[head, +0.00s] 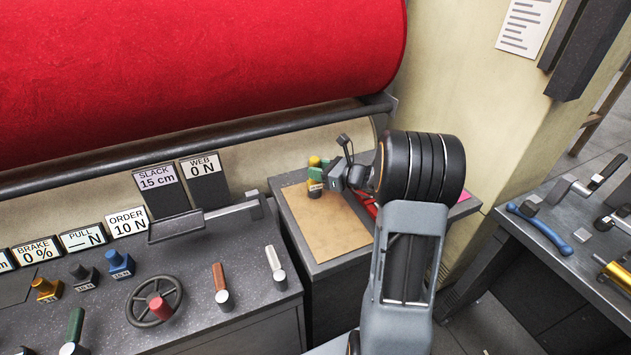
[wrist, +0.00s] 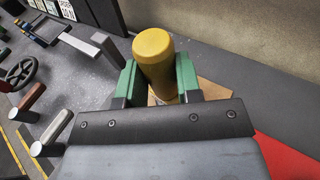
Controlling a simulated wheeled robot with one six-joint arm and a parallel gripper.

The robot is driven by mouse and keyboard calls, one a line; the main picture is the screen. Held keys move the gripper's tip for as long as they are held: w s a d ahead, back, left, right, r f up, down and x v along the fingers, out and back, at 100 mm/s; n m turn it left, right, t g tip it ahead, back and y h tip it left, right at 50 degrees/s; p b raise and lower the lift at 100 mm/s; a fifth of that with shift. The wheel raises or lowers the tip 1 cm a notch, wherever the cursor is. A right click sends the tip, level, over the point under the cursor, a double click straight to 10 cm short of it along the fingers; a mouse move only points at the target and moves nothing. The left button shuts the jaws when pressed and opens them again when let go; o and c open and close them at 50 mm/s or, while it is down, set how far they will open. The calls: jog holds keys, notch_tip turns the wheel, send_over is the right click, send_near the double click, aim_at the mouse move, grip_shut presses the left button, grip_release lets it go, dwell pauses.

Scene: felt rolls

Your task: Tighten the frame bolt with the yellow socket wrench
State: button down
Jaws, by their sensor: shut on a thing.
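My gripper (head: 316,174) is over the side table and its green finger pads are shut on an upright yellow cylinder (head: 314,161), which looks like the yellow socket wrench's handle. In the wrist view the yellow cylinder (wrist: 154,58) stands between the two green pads, its rounded top toward the camera. I cannot make out the frame bolt in either view.
The control desk with levers and a handwheel (head: 155,300) is at left, below the large red felt roll (head: 200,70). A red item (head: 367,205) lies on the side table behind my arm. The right bench holds a blue tool (head: 540,228) and a brass-yellow cylinder (head: 617,272).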

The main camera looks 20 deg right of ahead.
jog(key=shift+r, duration=0.15)
jog(key=shift+r+p, duration=3.3)
jog(key=shift+r, duration=1.1)
